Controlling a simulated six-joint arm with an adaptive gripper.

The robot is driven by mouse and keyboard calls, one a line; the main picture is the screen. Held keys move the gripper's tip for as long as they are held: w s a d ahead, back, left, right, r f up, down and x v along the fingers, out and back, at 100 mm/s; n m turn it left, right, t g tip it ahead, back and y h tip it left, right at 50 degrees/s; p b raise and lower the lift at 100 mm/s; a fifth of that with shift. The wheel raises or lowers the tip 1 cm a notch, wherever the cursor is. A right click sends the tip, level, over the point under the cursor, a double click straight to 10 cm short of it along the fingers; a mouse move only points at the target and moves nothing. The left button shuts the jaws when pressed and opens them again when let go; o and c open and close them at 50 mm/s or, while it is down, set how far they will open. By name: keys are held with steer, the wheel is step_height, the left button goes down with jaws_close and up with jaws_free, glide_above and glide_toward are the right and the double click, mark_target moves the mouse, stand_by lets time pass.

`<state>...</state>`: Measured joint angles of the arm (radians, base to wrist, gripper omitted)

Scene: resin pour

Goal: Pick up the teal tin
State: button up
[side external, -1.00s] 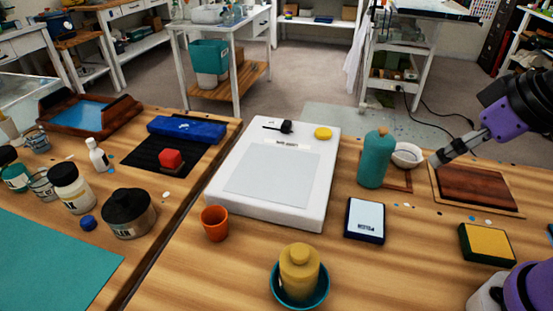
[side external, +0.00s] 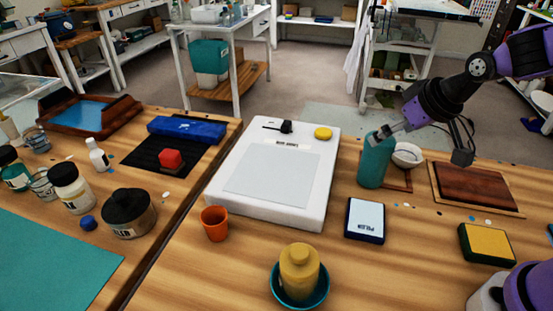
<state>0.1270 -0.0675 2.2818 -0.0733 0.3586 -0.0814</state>
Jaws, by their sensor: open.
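The teal tin (side external: 371,165) is a tall, upright cylinder on the table, right of the white board. My gripper is open, and the tin stands on the table.
A white bowl (side external: 407,155) stands close behind the tin on the right. A white and blue block (side external: 365,220) lies in front, and a brown wooden board (side external: 470,187) lies right. The white light board (side external: 265,206) is left.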

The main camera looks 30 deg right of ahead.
mark_target(375, 161)
steer(key=x, duration=0.5)
steer(key=shift+d, duration=0.15)
steer(key=c, duration=1.5)
